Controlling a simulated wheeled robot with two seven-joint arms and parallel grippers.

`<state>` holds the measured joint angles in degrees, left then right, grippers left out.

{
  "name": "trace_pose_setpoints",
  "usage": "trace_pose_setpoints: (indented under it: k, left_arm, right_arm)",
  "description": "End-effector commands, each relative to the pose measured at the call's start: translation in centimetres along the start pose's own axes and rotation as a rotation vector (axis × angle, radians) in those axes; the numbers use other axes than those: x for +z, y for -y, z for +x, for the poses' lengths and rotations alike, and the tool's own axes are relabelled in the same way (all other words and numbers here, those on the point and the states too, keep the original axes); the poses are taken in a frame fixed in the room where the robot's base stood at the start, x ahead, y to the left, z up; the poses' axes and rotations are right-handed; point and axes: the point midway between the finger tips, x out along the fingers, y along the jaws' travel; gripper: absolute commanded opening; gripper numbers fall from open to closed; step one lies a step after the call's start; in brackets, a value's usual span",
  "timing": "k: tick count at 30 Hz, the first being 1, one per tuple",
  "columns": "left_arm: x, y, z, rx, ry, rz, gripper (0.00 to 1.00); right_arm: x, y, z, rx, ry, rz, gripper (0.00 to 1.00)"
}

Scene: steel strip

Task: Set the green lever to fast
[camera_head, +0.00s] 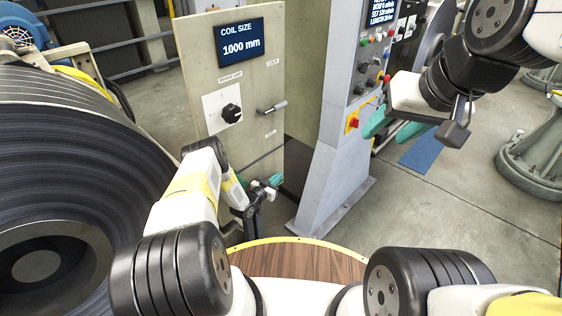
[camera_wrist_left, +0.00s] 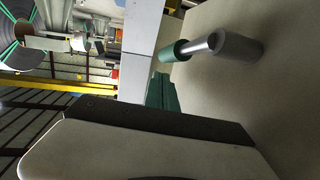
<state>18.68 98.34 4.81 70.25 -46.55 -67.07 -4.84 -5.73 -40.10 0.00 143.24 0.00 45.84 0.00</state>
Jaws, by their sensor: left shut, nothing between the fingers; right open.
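In the left wrist view a lever with a green end (camera_wrist_left: 174,51) and a grey shaft sticks out from a beige panel. The teal fingers of my left gripper (camera_wrist_left: 161,91) are shut and empty just below the green end, with a small apparent gap. In the head view my left gripper (camera_head: 272,183) is low in front of the panel (camera_head: 208,75). The green there is small, so I cannot separate lever from fingers, and I cannot read the lever's setting. My right gripper (camera_head: 394,127) is open and empty near the grey console.
The panel has a coil-size screen (camera_head: 241,43), a black knob (camera_head: 231,113) and a metal handle (camera_head: 272,107) near a LOCK label. A large coil (camera_head: 60,150) stands at left. The grey console (camera_head: 335,150) with buttons stands right of the panel. Open floor lies further right.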

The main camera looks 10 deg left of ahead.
Motion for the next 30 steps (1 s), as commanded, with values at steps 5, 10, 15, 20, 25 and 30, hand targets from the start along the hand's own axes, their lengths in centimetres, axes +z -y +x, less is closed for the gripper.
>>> trace_pose_setpoints:
  k: [5, 10, 15, 20, 25, 30]
  left_arm:
    - [0.2, -0.1, 0.0, 0.001, 0.001, 0.000, 0.00]
    - [0.2, 0.0, 0.0, 0.001, 0.001, 0.000, 0.00]
    - [0.2, 0.0, 0.0, 0.000, 0.001, 0.000, 0.00]
    - [0.2, 0.0, -0.3, 0.000, 0.001, 0.000, 0.00]
    - [0.2, 0.1, -2.7, -0.001, 0.003, -0.002, 0.00]
    - [0.2, 0.0, -5.6, -0.001, 0.003, -0.002, 0.00]
  right_arm:
    - [0.0, 0.0, 0.0, 0.000, 0.000, 0.000, 0.50]
    - [0.0, 0.0, 0.0, 0.000, 0.000, 0.000, 0.50]
    - [0.0, 0.0, 0.0, 0.000, 0.000, 0.000, 0.50]
    - [0.0, 0.0, 0.0, 0.000, 0.000, 0.000, 0.50]
    - [0.0, 0.0, 0.0, 0.000, 0.000, 0.000, 0.50]
    - [0.0, 0.0, 0.0, 0.000, 0.000, 0.000, 0.50]
